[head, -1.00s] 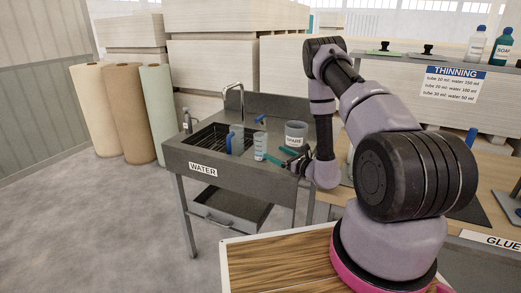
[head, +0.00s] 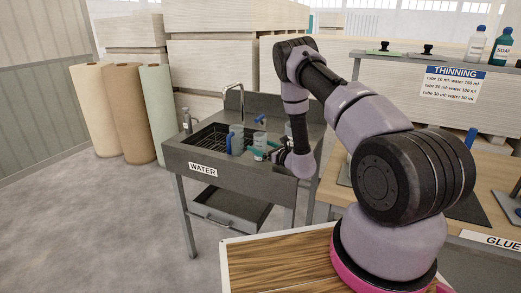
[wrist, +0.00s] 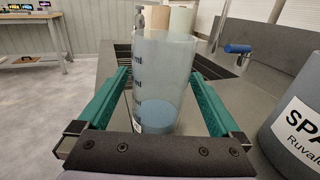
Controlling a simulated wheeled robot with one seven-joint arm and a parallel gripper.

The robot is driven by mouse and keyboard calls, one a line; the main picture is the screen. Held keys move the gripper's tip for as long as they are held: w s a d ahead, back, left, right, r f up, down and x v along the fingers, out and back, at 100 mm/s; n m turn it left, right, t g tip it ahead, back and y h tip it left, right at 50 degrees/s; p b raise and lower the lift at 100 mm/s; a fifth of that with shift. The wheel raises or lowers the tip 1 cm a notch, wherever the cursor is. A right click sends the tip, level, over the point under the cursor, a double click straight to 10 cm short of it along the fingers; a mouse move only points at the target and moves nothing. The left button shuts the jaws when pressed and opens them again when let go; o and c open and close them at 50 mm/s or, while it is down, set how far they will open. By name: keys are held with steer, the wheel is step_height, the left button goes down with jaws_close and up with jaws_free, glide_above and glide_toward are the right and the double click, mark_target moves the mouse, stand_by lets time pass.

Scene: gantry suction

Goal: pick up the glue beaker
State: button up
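A clear graduated beaker (wrist: 163,75) with bluish liquid at its bottom stands upright in the wrist view. It also shows on the right ledge of the sink unit in the head view (head: 260,139). No word "glue" is readable on it, so I cannot tell whether it is the glue beaker. My gripper (wrist: 163,74) is open, with a teal finger on each side of the beaker. Its fingers also show low beside the beaker in the head view (head: 263,153). A narrow gap shows by the left finger; contact on the right is unclear.
A grey cup marked "SPA…" (wrist: 295,135) stands close to the right of my gripper. A blue-handled jug (head: 236,142) stands left of the beaker by the sink basin (head: 205,145). A tap (head: 238,90) rises behind. A workbench with a "THINNING" sign (head: 453,84) is at right.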

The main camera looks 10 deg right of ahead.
jaws_close()
